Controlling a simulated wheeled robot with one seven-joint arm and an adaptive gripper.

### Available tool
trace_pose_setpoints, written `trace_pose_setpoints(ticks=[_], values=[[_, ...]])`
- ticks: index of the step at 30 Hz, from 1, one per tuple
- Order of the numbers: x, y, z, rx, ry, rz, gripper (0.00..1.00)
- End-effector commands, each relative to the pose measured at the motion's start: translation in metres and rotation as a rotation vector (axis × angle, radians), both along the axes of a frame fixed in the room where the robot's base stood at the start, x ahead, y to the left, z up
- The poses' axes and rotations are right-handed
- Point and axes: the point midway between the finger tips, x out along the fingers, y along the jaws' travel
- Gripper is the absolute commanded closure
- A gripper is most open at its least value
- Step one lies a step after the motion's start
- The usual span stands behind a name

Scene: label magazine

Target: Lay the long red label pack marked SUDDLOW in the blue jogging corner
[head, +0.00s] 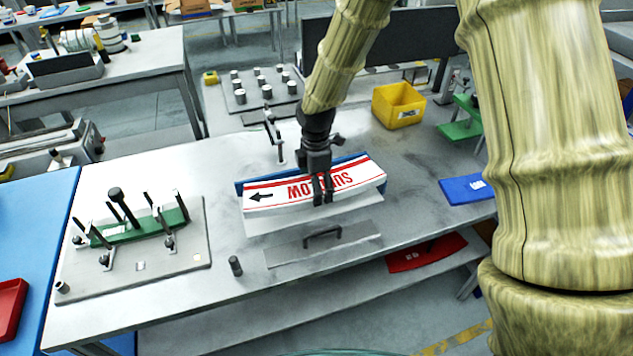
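The long label pack (270,194) is white with red stripes, red SUDDLOW lettering that reads upside down, and a black arrow at its left end. It lies lengthwise across the middle of the bench, slightly bowed. Blue edges of the jogging corner (239,188) show at its left end and along its far side. My gripper (323,200) points down over the pack's middle, hiding part of the lettering. Its two dark fingers are close together and end near the pack's near edge. I cannot tell whether they pinch the pack or are just in front of it.
A grey fixture plate (185,265) with a green block and black clamps is at left. A handled plate (300,252) and a small dark cylinder (235,266) lie in front. A yellow bin (399,104) and blue pad (467,190) are at right. Bench between them is clear.

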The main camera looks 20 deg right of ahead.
Motion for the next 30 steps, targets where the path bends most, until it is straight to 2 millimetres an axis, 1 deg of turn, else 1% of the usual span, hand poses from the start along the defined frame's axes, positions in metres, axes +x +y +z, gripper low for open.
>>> trace_pose_setpoints(ticks=[29, 30], values=[[0.001, 0.0, -0.014, 0.0, -0.002, 0.001, 0.65], [0.0, 0.0, -0.015, 0.0, -0.001, 0.001, 0.1]])
